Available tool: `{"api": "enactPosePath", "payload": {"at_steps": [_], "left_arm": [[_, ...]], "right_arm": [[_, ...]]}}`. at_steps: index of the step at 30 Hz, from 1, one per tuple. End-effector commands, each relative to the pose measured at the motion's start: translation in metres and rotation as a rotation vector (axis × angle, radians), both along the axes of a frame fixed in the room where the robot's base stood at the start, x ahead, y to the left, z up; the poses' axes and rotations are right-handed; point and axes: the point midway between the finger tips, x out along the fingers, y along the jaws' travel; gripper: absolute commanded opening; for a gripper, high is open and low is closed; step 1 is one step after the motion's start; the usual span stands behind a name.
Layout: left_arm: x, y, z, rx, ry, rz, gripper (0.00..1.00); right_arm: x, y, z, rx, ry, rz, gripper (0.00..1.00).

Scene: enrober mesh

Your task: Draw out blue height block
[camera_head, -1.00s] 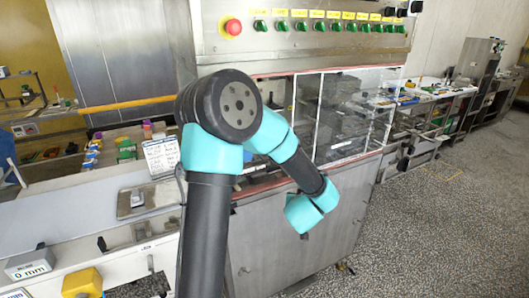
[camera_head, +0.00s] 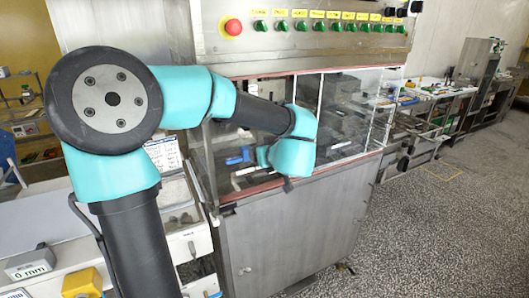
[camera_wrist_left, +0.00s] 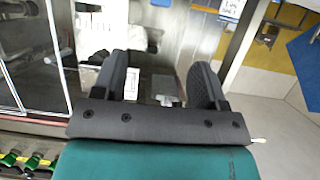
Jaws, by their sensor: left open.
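A small blue piece (camera_head: 240,155), which may be the blue height block, shows inside the machine's open front bay in the head view, just left of my left wrist. My left arm reaches across from the lower left into that bay, and its fingers are not clear there. In the left wrist view my left gripper (camera_wrist_left: 160,63) is open, with two dark fingers apart and nothing clearly held. A pale grey fitting shows beyond and between the fingers. My right gripper is not in view.
The steel machine carries a red stop button (camera_head: 233,27) and a row of green switches above the bay. Clear panels (camera_head: 352,110) close its right part. A grey block marked 0 mm (camera_head: 29,264) and a yellow block (camera_head: 82,282) stand at lower left. The floor at right is clear.

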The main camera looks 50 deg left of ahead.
Motion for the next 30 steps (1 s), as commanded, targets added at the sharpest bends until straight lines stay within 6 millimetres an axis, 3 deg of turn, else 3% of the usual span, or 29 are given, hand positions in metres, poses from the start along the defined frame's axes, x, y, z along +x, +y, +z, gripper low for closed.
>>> {"api": "enactPosePath", "payload": {"at_steps": [8,30], "left_arm": [[0.006,0.020,-0.009,0.000,0.002,0.002,0.66],[0.037,0.120,-0.053,0.000,0.000,0.001,0.66]], "right_arm": [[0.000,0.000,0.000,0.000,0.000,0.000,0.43],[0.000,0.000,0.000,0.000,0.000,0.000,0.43]]}}
